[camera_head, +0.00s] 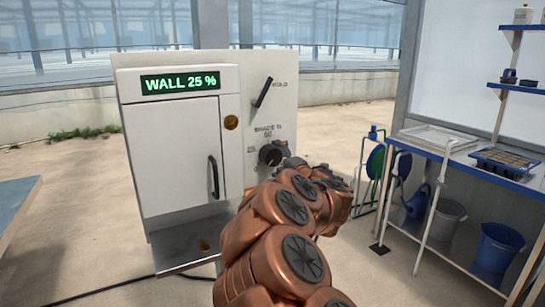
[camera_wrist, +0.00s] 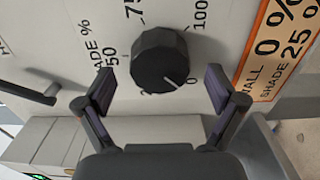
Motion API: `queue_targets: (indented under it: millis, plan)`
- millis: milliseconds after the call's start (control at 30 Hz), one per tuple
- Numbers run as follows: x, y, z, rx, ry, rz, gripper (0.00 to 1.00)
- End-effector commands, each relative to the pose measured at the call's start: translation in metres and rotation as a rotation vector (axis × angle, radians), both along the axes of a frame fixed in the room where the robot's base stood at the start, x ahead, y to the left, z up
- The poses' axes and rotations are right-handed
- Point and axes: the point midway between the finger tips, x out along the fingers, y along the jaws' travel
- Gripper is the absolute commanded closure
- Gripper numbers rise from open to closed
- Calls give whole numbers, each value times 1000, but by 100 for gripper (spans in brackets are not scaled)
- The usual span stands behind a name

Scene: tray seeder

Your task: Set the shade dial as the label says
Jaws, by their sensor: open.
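The black shade dial (camera_wrist: 160,60) sits on a white panel in the wrist view, with numbers 0, 50, 75 and 100 readable around it. Its white pointer line aims at the lower right, close to the 0. An orange-framed label (camera_wrist: 278,50) beside it reads WALL 0 % and SHADE 25 %, partly cut off. My gripper (camera_wrist: 158,90) is open, one finger on each side of the dial's lower part, with gaps showing. In the head view the dial (camera_head: 270,155) is partly covered by my gripper, and the label cannot be made out.
The cabinet's green display (camera_head: 180,83) reads WALL 25 %. A black lever (camera_head: 263,93) and a brass-coloured knob (camera_head: 231,122) are on its front, with a door handle (camera_head: 213,177) left of the dial.

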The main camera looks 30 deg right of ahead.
Motion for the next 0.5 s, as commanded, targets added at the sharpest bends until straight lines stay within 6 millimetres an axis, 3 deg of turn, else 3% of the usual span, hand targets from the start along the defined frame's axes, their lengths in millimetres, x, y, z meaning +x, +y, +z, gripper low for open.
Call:
queue_targets:
  millis: [200,500]
  plan:
    - [24,-1,-1,2,1,3,6]
    - [29,-2,0,1,0,0,6]
